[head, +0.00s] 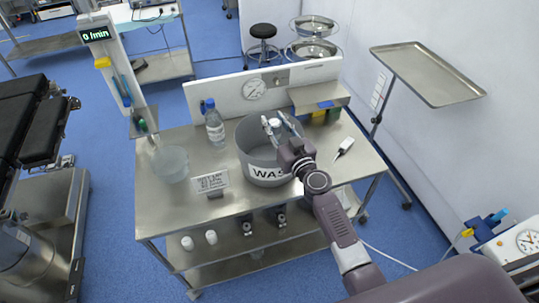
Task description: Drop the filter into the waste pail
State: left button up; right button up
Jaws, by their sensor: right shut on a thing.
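The waste pail (243,160) is a grey round tub with a white label, partly covered, that reads "WAS". It stands upright on the steel cart. My right gripper (276,124) reaches in from the lower right over the pail's mouth. It is shut on a small whitish thing, seemingly the filter (274,123), which shows between the fingertips. The fingers hide part of it, and I cannot tell its exact height above the pail's floor. My left gripper is not in view.
On the cart top (225,215) stand a water bottle (214,125), a clear bowl (171,164), a sign card (210,182) and a white handheld device (344,147). A raised panel with a gauge (255,89) runs along the back. An empty tray stand (428,75) is at the right.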

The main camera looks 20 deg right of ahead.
jog(key=o, duration=0.7)
jog(key=shift+c, duration=0.2)
jog(key=o, duration=0.4)
jog(key=shift+c, duration=0.2)
jog(key=shift+s, duration=0.2)
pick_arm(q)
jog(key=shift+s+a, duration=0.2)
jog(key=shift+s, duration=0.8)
pick_arm(e)
jog(key=s+d, duration=0.1)
jog(key=s, duration=1)
jog(key=shift+s+d, duration=0.25)
